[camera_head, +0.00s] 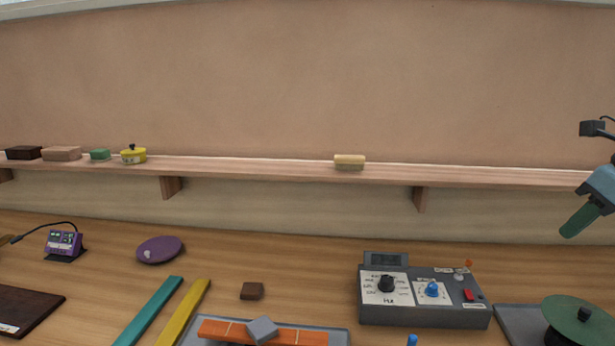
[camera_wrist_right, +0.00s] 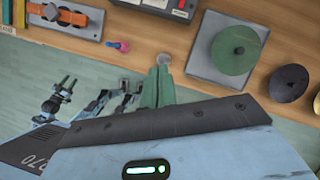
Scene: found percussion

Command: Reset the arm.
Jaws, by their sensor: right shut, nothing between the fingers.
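My right gripper (camera_head: 580,220) is at the right edge of the head view, raised in front of the wall below shelf height. Its green fingers are shut, with nothing between them. In the right wrist view the closed green fingers (camera_wrist_right: 158,88) point toward the table's front edge, over a small pale round thing whose contact with them I cannot judge. Most of my right arm is outside the head view. I do not see my left gripper in the head view.
A grey control box (camera_head: 425,297) and a green disc (camera_head: 575,312) on a grey plate stand at right. A purple dish (camera_head: 160,249), teal bar (camera_head: 150,310) and yellow bar (camera_head: 185,312) lie left. A wall shelf (camera_head: 250,168) holds small blocks. Clear table lies behind the box.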

